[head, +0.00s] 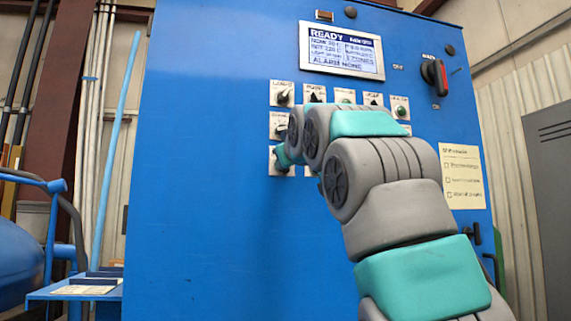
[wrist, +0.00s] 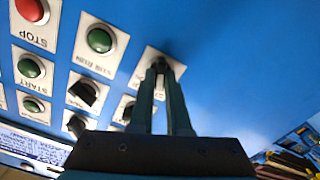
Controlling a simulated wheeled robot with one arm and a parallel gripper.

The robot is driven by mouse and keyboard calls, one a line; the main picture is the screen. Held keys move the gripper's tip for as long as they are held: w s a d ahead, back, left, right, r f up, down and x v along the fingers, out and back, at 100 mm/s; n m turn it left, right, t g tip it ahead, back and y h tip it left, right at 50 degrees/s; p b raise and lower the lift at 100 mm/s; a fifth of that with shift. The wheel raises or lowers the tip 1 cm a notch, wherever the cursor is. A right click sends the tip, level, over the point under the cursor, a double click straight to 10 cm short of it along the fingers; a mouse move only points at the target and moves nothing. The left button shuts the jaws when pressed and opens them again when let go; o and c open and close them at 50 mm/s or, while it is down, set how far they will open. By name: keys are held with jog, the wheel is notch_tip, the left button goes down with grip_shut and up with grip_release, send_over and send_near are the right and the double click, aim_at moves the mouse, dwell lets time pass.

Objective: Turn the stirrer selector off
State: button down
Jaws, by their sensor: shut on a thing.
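The selector in my grasp is a small dark knob (wrist: 160,62) on a white plate at the corner of the button grid in the wrist view. Its label cannot be read. My gripper (wrist: 161,78) has both fingers closed around this knob. In the head view my gripper (head: 282,157) reaches the lower left plate (head: 272,166) of the grid, and my arm covers much of the panel. The angle of the knob cannot be told. A green button (wrist: 100,40) sits beside it in the wrist view, with a label that seems to read STIR RUN.
The blue cabinet carries a lit display (head: 341,50) reading READY and ALARM NONE. A black and red main switch (head: 434,75) is at its upper right. A red STOP button (wrist: 31,10) and a green START button (wrist: 31,66) are nearby. The cabinet's left face is bare.

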jog(key=shift+n, duration=0.6)
jog(key=shift+r, duration=0.1)
jog(key=c, duration=0.9)
grip_release()
jog(key=shift+s, duration=0.1)
jog(key=b+v, duration=0.3)
jog(key=v, duration=0.4)
jog(key=shift+s+d, duration=0.1)
jog(key=shift+s, duration=0.2)
